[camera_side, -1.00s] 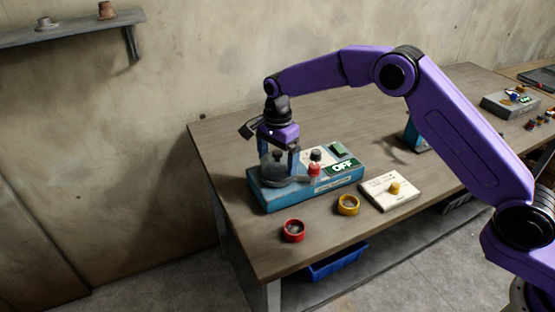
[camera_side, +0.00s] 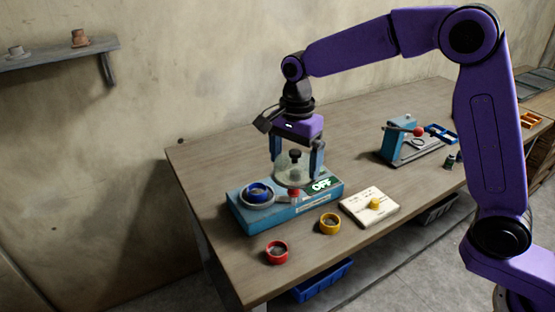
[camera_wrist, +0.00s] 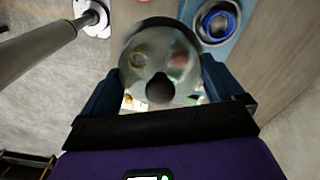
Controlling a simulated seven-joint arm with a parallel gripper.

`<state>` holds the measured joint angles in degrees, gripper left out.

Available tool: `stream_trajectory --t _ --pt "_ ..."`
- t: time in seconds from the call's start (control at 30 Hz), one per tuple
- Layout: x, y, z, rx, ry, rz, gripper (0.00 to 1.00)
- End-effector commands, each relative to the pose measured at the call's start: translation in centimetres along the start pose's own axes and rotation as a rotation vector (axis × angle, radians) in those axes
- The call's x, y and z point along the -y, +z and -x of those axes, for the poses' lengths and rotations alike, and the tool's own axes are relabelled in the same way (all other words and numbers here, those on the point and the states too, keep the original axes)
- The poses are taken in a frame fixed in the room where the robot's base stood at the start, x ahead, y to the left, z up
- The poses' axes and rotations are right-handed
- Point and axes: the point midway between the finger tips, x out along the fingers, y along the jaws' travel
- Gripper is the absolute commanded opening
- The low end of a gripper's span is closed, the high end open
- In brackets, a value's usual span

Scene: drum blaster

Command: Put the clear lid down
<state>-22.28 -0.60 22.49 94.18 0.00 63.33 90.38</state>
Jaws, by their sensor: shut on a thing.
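The clear lid (camera_side: 291,171) is a round see-through disc with a dark knob. My gripper (camera_side: 297,160) is shut on it and holds it raised above the right part of the blue machine (camera_side: 305,206). In the wrist view the lid (camera_wrist: 158,52) sits between the two fingers of my gripper (camera_wrist: 158,88). The machine's round opening is uncovered, and a blue ring (camera_side: 258,192) sits in it. The blue ring also shows in the wrist view (camera_wrist: 232,14). Part of the machine's top is hidden behind the lid.
A red ring (camera_side: 276,253) and a yellow ring (camera_side: 330,223) lie on the table in front of the machine. A blue device with a red knob (camera_side: 398,140) stands farther right. The table's left back is clear.

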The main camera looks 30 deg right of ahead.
Motion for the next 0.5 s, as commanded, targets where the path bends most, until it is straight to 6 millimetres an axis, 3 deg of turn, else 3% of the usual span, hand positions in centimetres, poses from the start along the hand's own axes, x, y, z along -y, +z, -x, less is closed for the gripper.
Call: stream_trajectory --t 0.3,0.37,0.5 --pt "-2.6 -0.4 1.0 0.000 -0.001 -0.002 0.61" --pt "-2.9 -1.3 0.9 0.000 0.000 -0.004 0.61" --pt "-3.9 -5.2 -0.3 0.000 0.003 -0.010 0.61"
